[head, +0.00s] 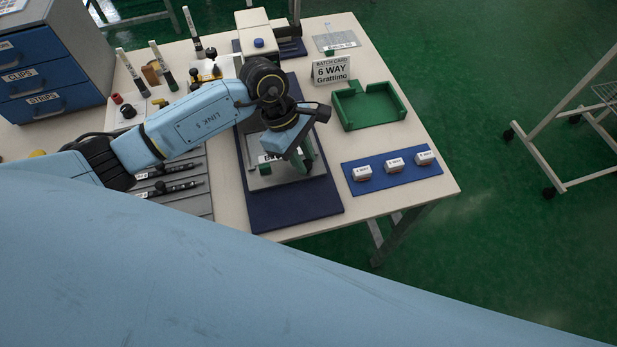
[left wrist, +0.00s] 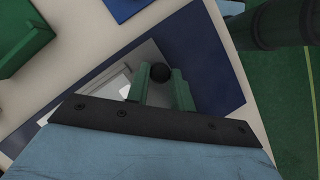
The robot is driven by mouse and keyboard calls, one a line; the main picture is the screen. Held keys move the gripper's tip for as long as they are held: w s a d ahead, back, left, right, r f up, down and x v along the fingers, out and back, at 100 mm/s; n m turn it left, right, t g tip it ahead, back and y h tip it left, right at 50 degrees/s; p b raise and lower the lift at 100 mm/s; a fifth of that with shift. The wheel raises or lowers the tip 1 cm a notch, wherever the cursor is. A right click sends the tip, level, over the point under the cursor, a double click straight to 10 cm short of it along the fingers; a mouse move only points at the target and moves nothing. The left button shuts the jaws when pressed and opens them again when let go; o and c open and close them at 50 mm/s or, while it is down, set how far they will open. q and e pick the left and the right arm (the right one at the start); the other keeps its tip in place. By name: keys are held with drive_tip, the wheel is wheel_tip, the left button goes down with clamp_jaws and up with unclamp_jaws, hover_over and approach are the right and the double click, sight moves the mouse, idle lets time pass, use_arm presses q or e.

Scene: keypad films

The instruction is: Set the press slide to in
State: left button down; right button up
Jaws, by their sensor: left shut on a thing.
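The press slide is a grey metal plate (head: 290,180) on a dark blue mat (head: 300,217) at the middle of the table. My left gripper (head: 300,165) reaches down over it, with my wrist covering much of the plate. In the left wrist view, the green fingers (left wrist: 158,88) are shut on a round black knob (left wrist: 160,72), which shows at their tips. The grey plate (left wrist: 140,70) lies below, with a pale piece (left wrist: 112,86) on it. Whether the slide stands in or out cannot be told, as my arm hides part of the press. My right gripper is not in view.
A green tray (head: 370,123) and a blue strip (head: 403,183) with three white-labelled blocks stand right of the press. A "6 WAY" card (head: 331,70) stands behind. A blue-drawer cabinet (head: 38,95) is far left.

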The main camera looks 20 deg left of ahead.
use_arm(q)
drive_tip(key=shift+w+a+f+b, duration=0.15)
drive_tip(key=shift+w+a+b, duration=0.35)
drive_tip(key=shift+w, duration=0.35)
drive_tip(key=shift+w+a+r, duration=0.1)
drive_tip(key=shift+a+r, duration=0.05)
drive_tip(key=shift+r, duration=0.05)
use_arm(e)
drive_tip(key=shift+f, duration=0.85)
use_arm(q)
drive_tip(key=c, duration=1.2)
unclamp_jaws()
drive_tip(key=shift+w, duration=0.1)
drive_tip(key=s+v, duration=0.1)
drive_tip(key=v, duration=1.2)
drive_tip(key=shift+w, duration=0.45)
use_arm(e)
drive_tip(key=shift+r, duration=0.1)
use_arm(q)
drive_tip(key=shift+r, duration=0.15)
